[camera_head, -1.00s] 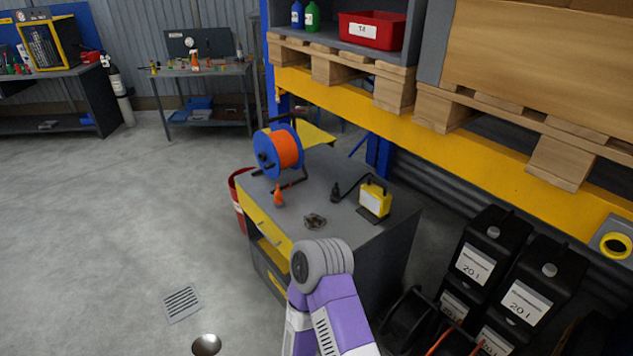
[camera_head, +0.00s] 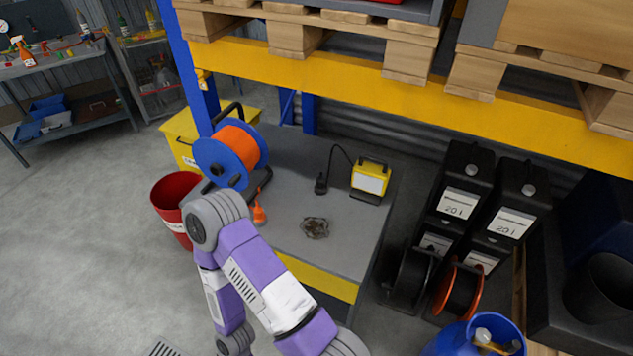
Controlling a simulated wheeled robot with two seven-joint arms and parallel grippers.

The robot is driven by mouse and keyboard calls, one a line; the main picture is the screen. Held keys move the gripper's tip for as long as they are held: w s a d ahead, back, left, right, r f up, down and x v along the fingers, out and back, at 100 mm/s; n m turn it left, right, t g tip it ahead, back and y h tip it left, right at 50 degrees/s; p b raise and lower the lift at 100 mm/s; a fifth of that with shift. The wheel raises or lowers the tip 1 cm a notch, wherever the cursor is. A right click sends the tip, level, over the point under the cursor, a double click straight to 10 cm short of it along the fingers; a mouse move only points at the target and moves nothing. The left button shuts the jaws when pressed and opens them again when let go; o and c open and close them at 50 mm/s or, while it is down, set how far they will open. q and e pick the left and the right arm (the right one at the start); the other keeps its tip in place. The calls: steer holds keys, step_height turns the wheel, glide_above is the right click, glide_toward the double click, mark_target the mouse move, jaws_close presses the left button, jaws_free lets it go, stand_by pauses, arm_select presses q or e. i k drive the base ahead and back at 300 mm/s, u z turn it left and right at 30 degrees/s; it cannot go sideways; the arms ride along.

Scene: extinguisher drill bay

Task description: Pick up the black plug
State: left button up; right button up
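The black plug (camera_head: 321,185) stands on the grey top of the workbench (camera_head: 285,195), toward the back. A thin black cable arches from it to the yellow work lamp (camera_head: 369,179) just to its right. One of my arms reaches up from the bottom of the picture, its bent joint in front of the bench's left front corner. Neither gripper shows, so whether they are open or shut is hidden. Nothing touches the plug.
An orange cable reel (camera_head: 232,154) and an orange plug (camera_head: 259,213) sit left on the bench. A dark metal piece (camera_head: 315,228) lies in front of the black plug. A yellow shelf beam (camera_head: 400,98) spans above and behind. A red bucket (camera_head: 172,190) stands left.

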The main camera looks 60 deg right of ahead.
mark_target(319, 186)
steer(key=z, duration=1.8)
